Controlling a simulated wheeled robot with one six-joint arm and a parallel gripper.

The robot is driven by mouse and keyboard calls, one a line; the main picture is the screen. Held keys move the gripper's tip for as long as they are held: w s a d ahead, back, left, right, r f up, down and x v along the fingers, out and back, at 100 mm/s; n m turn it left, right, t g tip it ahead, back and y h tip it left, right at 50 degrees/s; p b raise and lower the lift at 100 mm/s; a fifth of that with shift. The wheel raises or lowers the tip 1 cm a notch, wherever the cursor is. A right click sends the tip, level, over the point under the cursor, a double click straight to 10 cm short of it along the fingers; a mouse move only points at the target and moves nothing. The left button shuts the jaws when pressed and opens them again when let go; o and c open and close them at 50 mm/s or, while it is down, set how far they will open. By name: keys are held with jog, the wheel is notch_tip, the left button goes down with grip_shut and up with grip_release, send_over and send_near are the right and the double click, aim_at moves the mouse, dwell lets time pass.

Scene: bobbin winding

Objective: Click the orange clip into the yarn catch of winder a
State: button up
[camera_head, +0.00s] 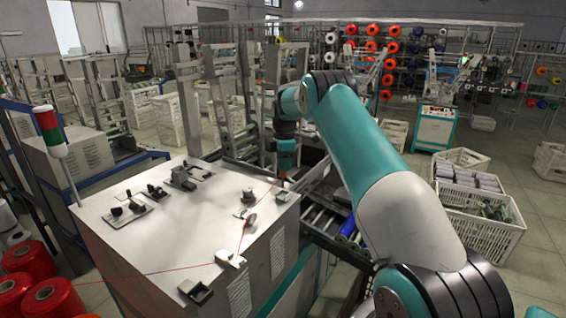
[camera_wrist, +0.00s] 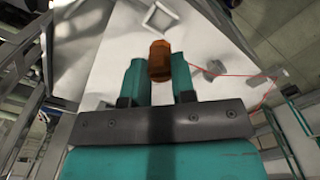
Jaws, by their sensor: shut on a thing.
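My gripper (camera_wrist: 158,75) has its two teal fingers closed on the orange clip (camera_wrist: 159,60), which sticks out past the fingertips in the wrist view. In the head view my gripper (camera_head: 285,165) is over the far right edge of the white winder top (camera_head: 165,240), with the clip small beneath it. A red yarn (camera_head: 242,238) runs from the lower left across the top, past small guides, up to the clip. A pale square frame (camera_wrist: 160,17) lies beyond the clip in the wrist view. I cannot tell which fitting is the yarn catch.
Dark fittings (camera_head: 125,209) and a small dark-topped block (camera_head: 195,291) stand on the winder top. Red yarn cones (camera_head: 55,296) sit at lower left. A roller conveyor (camera_head: 325,220) runs right of the cabinet. White crates (camera_head: 480,220) stand on the floor at right.

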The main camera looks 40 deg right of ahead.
aim_at(284, 176)
jog(key=shift+f+b, duration=0.95)
jog(key=shift+f, duration=0.95)
jog(key=shift+f, duration=0.2)
jog(key=shift+f+b, duration=1.05)
jog(key=shift+f, duration=0.75)
jog(key=o, duration=0.9)
notch_tip(284, 176, up, 18)
jog(key=shift+f+b, duration=0.25)
jog(key=shift+b, duration=1)
